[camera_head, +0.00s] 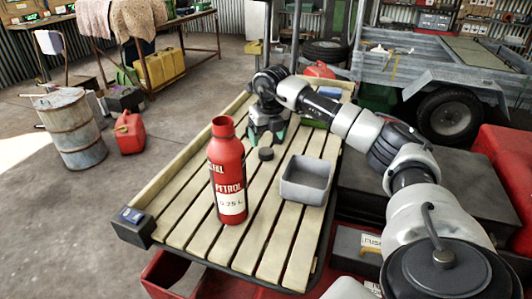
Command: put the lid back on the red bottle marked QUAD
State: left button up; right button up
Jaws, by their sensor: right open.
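A red bottle (227,185) stands upright on the slatted wooden rack. Its label reads PETROL and 0.75 L; I cannot make out the word QUAD on it. Its neck shows no lid on top. A small dark round lid (265,154) lies on the slats to the right of the bottle. My right gripper (266,136) is open, points down and is just behind the lid, apart from the bottle. Its fingers are small and partly dark in this view. My left gripper is not in view.
A grey open tray (306,180) sits on the rack right of the lid. Red cans stand behind the rack and on the floor at left. The slats left of the bottle are clear.

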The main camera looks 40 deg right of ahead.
aim_at(266, 151)
jog(key=f, duration=0.5)
jog(key=shift+w+f+p, duration=0.1)
jog(key=shift+w+p, duration=0.2)
jog(key=shift+p, duration=0.05)
jog(key=c, duration=1)
